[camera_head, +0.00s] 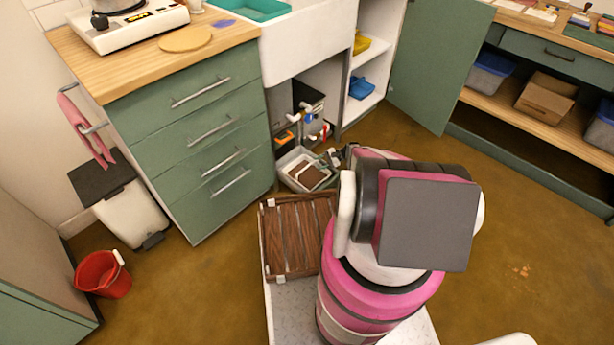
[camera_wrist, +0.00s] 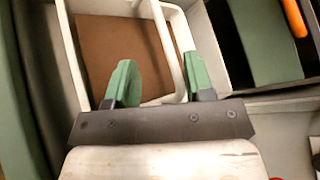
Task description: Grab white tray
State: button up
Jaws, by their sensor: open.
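The white tray (camera_head: 286,179) sits low at the open cabinet under the sink, with a flat brown item (camera_head: 307,175) in it. In the wrist view, the tray's white wall (camera_wrist: 71,55) and the brown item (camera_wrist: 112,52) lie beyond my fingers. My gripper (camera_wrist: 160,75) is open, its two green fingers apart over the tray's near side. A white bar or rim runs between them, close to the right finger; I cannot tell whether they touch. In the head view my gripper (camera_head: 333,156) is at the tray's right side, partly hidden by my arm.
Green drawers (camera_head: 215,135) stand left of the tray. An open cabinet door (camera_head: 435,60) is to the right. Pipes and a dark box (camera_head: 308,97) are behind the tray. A brown slatted crate (camera_head: 292,235) is in front of it. A red bucket (camera_head: 103,274) stands at left.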

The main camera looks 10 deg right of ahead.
aim_at(308, 166)
jog(key=shift+w+r+x, duration=0.1)
jog(key=shift+w+x, duration=0.05)
jog(key=shift+x, duration=1.2)
jog(key=shift+w+r+x, duration=0.1)
jog(key=shift+x, duration=1.25)
grip_shut()
jog(key=shift+f, duration=0.25)
